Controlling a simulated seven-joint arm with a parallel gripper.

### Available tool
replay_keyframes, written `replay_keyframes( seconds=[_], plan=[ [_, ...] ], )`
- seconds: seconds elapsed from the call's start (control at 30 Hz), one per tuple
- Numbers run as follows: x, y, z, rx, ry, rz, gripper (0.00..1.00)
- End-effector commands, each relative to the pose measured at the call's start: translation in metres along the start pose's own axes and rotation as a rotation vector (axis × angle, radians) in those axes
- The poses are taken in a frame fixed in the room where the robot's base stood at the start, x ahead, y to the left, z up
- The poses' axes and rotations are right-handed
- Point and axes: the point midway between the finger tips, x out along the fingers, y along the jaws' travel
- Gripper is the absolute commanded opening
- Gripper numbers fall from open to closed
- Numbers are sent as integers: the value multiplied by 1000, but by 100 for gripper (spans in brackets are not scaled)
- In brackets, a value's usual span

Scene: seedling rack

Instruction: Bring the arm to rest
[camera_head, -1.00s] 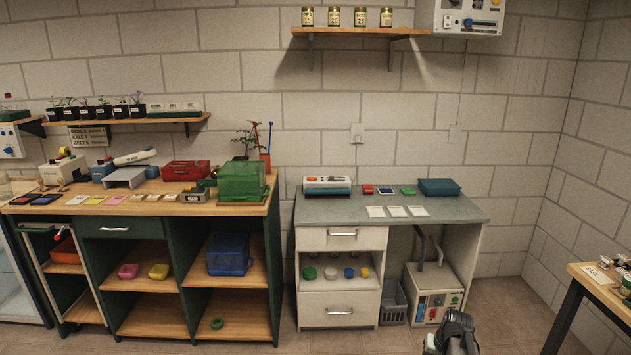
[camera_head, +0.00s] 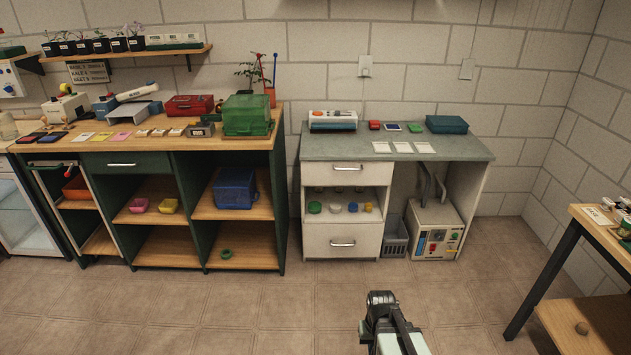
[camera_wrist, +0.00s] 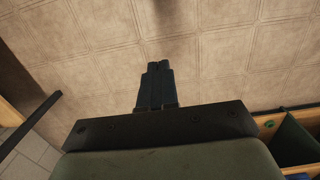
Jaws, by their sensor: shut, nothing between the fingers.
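My arm shows at the bottom of the head view, right of the middle, over the floor. In the wrist view my gripper (camera_wrist: 158,68) has its two dark fingers together, with nothing between them and floor tiles beyond. The fingertips cannot be made out in the head view. The gripper is clear of the furniture and touches nothing that I can see.
A wooden bench (camera_head: 150,137) with shelves stands at the left. A grey-topped desk (camera_head: 460,147) stands in the middle, with a white control box (camera_head: 436,230) under it. A table (camera_head: 603,222) with dark legs is at the right. The tiled floor (camera_head: 220,315) in front is clear.

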Motion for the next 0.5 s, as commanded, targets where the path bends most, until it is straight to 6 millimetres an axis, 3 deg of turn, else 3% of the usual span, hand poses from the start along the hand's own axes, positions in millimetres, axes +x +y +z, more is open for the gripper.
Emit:
replay_keyframes(
  seconds=[0.27,0.5],
  plan=[
    [54,0,50,1,-119,-1,0],
    [105,1,108,3,-243,-1,0]
  ],
)
